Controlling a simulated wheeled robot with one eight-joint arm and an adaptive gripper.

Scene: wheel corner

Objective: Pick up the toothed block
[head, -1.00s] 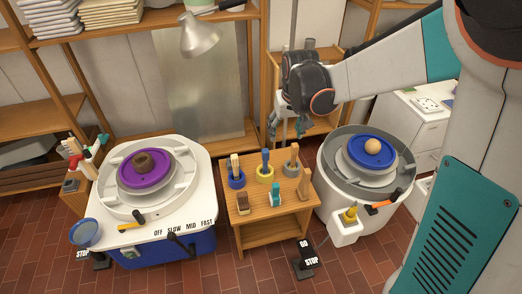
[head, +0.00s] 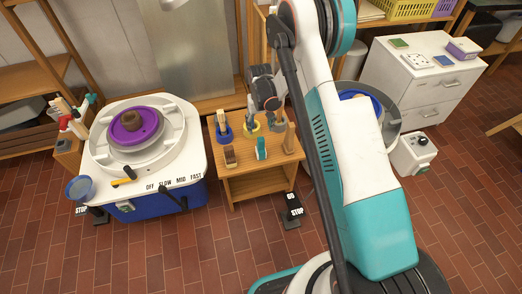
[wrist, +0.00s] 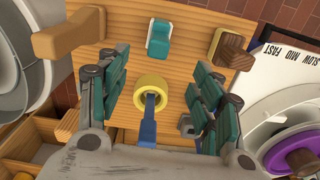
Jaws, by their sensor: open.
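No teeth can be made out on any piece, so I cannot tell for sure which is the toothed block. On the small wooden table (head: 262,183) stand a teal block (head: 261,148) with a pale part, a brown block (head: 229,156) with a lighter part, and a wooden piece (head: 289,137). The wrist view also shows the teal block (wrist: 160,38), brown block (wrist: 231,47) and wooden piece (wrist: 84,34). My gripper (wrist: 153,76) is open and empty above the table. A yellow ring holder (wrist: 151,93) with a blue-handled tool shows between its fingers.
A blue ring holder (head: 223,132) stands at the table's back left. A white wheel (head: 154,176) with a purple disc is left of the table. Another wheel (head: 385,105), partly hidden by my arm, is to the right. A foot pedal (head: 292,208) sits in front.

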